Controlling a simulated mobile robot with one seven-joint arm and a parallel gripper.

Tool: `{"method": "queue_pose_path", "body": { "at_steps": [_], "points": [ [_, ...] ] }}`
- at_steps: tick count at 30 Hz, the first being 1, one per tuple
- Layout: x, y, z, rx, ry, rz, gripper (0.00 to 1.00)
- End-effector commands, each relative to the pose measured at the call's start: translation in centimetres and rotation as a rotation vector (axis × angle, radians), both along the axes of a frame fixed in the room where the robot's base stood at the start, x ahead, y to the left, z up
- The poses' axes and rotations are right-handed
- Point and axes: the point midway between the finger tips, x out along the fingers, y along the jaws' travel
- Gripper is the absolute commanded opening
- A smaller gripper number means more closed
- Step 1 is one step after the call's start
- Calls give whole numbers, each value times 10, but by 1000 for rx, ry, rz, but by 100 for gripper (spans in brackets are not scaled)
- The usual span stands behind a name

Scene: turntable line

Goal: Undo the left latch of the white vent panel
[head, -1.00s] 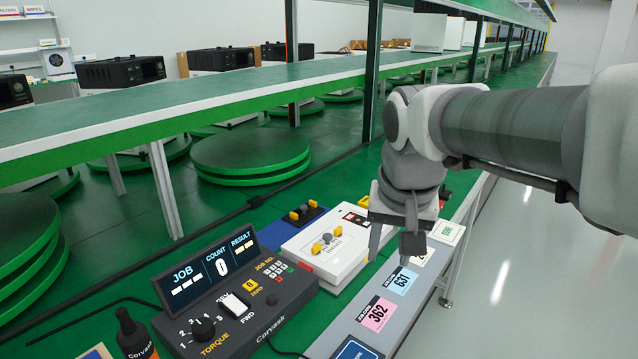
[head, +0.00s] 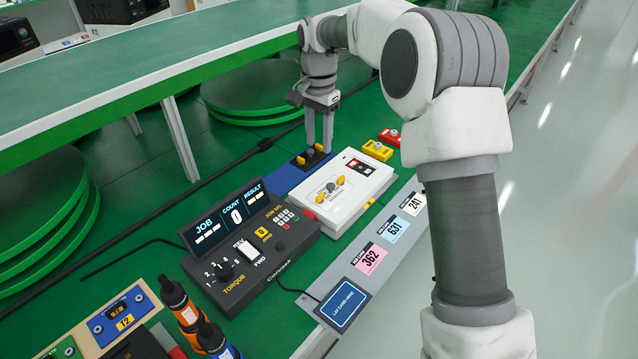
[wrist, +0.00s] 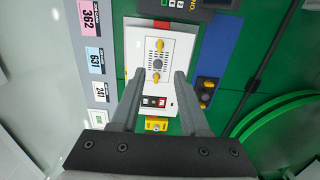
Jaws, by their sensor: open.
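The left latch (head: 321,197) is on the side toward the torque controller; the right latch (head: 340,180) is on the far side. The wrist view shows the panel (wrist: 133,63) too, with the left latch (wrist: 160,44) above the grille and the right latch (wrist: 156,77) between the fingertips in the picture. My gripper (head: 319,149) is open and empty, pointing down above the bench, apart from the left latch.
A blue unit (head: 287,181) with yellow knobs sits behind the panel. The torque controller (head: 245,240) stands left of it. Small yellow and red boxes (head: 378,150) lie beyond its far end. Numbered cards (head: 392,229) line the front ledge. A raised green shelf runs behind.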

Motion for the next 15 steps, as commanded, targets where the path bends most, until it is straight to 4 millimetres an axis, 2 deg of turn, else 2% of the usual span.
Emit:
{"method": "queue_pose_path", "body": {
  "at_steps": [5,15],
  "points": [
    [0,0,-24,-1,6,-2,45],
    [-1,0,-98,-1,6,-1,45]
  ]
}}
